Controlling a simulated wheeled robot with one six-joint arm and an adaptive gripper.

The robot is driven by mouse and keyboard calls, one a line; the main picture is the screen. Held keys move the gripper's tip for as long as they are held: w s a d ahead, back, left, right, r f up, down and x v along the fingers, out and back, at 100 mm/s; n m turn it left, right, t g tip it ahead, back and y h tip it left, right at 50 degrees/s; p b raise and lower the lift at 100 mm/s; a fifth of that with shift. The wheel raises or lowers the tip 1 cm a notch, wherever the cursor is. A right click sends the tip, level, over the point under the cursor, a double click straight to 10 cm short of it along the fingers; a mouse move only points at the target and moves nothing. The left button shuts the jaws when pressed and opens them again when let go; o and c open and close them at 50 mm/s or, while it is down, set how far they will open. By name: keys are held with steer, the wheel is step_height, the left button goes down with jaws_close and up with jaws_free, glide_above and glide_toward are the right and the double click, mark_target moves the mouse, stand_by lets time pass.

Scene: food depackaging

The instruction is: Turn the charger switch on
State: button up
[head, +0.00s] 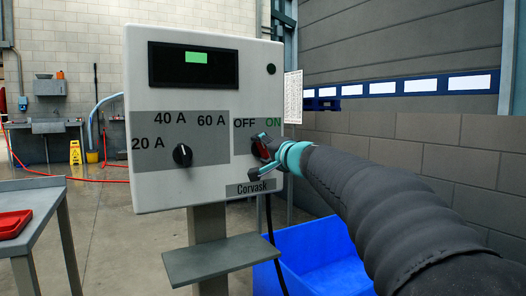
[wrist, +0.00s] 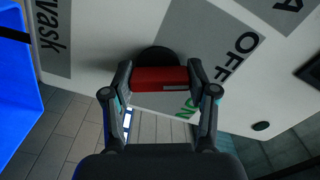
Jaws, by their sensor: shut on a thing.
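The charger (head: 180,120) is a pale box on a post, with a dark display showing a green patch. Its red switch (head: 261,149) sits below the OFF and ON labels at the right of the panel. In the wrist view the red switch (wrist: 158,78) lies crosswise on a dark round base, with OFF to its right and ON below it. My gripper (wrist: 162,80) is shut on it, one finger at each end. In the head view my gripper (head: 264,153) partly hides the switch, and I cannot tell which label it points to.
A black dial (head: 182,155) sits left of the switch among the 20 A, 40 A and 60 A marks. A shelf (head: 220,258) juts out below the box. A blue bin (head: 320,250) stands behind on the right. A table (head: 35,200) with a red tray (head: 14,224) is at left.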

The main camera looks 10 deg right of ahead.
steer(key=m+b, duration=0.1)
steer(key=m, duration=0.4)
steer(key=shift+m, duration=0.4)
steer(key=m, duration=0.5)
steer(key=shift+d+p, duration=0.1)
steer(key=shift+p, duration=0.2)
steer(key=shift+m, duration=0.3)
steer(key=o, duration=1.2)
steer(key=shift+c, duration=0.2)
steer(key=v, duration=1.2)
steer(key=shift+r, duration=0.1)
